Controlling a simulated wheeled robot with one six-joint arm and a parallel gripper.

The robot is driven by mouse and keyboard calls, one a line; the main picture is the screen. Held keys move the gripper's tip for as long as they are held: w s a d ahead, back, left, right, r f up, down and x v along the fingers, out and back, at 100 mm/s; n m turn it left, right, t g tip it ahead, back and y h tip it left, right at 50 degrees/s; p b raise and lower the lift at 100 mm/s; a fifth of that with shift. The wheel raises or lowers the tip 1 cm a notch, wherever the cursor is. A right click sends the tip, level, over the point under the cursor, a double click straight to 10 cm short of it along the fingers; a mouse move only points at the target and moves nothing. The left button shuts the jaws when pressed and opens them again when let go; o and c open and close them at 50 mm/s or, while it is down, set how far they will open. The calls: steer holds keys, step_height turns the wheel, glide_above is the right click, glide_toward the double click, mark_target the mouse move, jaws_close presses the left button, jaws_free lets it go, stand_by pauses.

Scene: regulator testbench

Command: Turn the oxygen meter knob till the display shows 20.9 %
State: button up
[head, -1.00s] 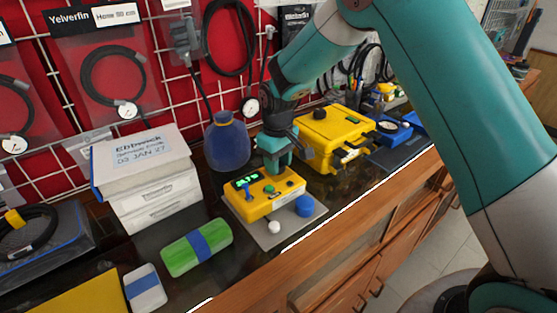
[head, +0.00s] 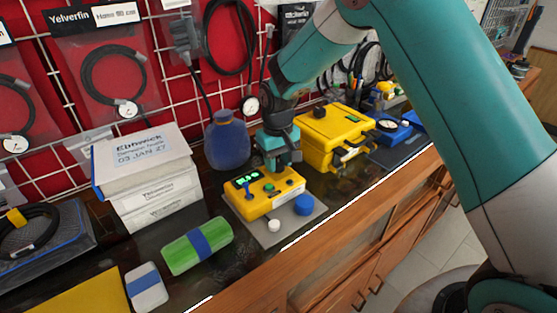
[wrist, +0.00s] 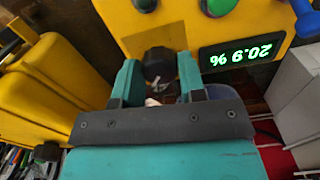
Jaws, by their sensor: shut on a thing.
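The yellow oxygen meter (head: 262,205) lies on a grey plate, with a green-lit display (head: 247,180) on its top. In the wrist view the display (wrist: 243,54) appears upside down and reads 20.9 %. My gripper (head: 269,182) comes down over the top of the meter. In the wrist view my gripper (wrist: 160,72) is shut on the black knob (wrist: 158,60), with one teal finger on each side. In the head view the fingers mostly hide the knob.
A blue cap (head: 304,205) and a white knob (head: 274,226) are at the meter's front. A yellow case (head: 335,130) stands close behind on the right, and a blue flask (head: 227,140) behind on the left. A green roll (head: 197,246) lies front left.

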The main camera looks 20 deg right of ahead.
mark_target(278, 162)
steer(key=o, duration=0.9)
steer(key=shift+w, duration=0.1)
step_height(278, 162, up, 18)
steer(key=shift+f+b, duration=0.25)
steer(key=shift+b, duration=0.5)
steer(key=s+a+n+y, duration=0.1)
steer(key=s, duration=0.9)
steer(key=s+a+n+y, duration=0.1)
steer(key=s+a+n, duration=0.1)
steer(key=s, duration=0.8)
steer(key=s+a+f+n+y, duration=0.1)
steer(key=s+y, duration=0.1)
steer(key=s, duration=0.9)
steer(key=shift+s+a+n, duration=0.1)
steer(key=shift+a+n, duration=0.15)
steer(key=shift+n, duration=0.05)
